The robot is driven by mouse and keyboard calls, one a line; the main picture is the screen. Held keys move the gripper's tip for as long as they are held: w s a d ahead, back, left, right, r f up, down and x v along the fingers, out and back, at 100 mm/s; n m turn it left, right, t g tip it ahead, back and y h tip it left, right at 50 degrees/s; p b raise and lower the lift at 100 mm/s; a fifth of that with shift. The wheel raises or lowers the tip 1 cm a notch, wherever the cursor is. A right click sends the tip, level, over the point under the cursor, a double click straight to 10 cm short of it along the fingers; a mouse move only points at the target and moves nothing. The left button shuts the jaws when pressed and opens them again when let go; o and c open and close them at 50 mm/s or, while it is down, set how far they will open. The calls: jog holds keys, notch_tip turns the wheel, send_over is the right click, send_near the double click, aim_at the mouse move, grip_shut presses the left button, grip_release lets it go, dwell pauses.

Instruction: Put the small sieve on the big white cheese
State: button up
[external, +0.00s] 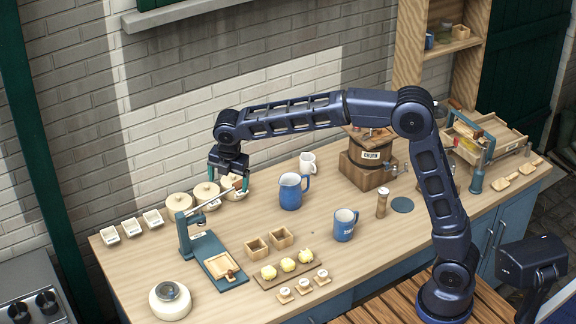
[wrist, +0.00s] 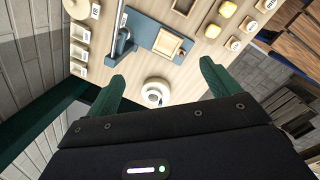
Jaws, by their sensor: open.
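The big white cheese (external: 160,308) is a low round white block at the front left of the table. A small round grey piece with a rim, which looks like the small sieve (external: 171,291), rests on top of it. In the wrist view the white cheese (wrist: 146,96) and the grey round piece (wrist: 154,95) show below, between my fingers. My gripper (external: 230,178) is open, with its green fingers apart and nothing held. It is above the back left of the table, well away from the white cheese. Its fingers (wrist: 162,72) also show in the wrist view.
A blue press stand (external: 223,268) with a wooden tray stands between my gripper and the white cheese. Round cream crocks (external: 179,202) are close to my gripper. A blue jug (external: 290,193), a blue mug (external: 344,226) and a board of yellow pieces (external: 270,285) stand to the right.

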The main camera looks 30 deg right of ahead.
jog(key=s+d+r+m, duration=0.2)
jog(key=s+d+m, duration=0.15)
jog(key=d, duration=0.65)
jog(key=s+d+r+m+t, duration=0.1)
jog(key=s+d+r+m, duration=0.3)
jog(key=d, duration=0.7)
jog(key=s+d+r+m, duration=0.15)
jog(key=d+m, duration=0.35)
jog(key=d, duration=0.5)
jog(key=s+d+f+m+t, duration=0.1)
jog(key=s+d+f+m, duration=0.3)
jog(key=s+d+m, duration=0.2)
jog(key=s+d+f+m+t, duration=0.1)
jog(key=s+d+f+m, duration=0.3)
jog(key=s+d+m, duration=0.3)
jog(key=shift+s+d+f, duration=0.35)
jog(key=shift+s+d, duration=1.95)
jog(key=shift+s, duration=1.35)
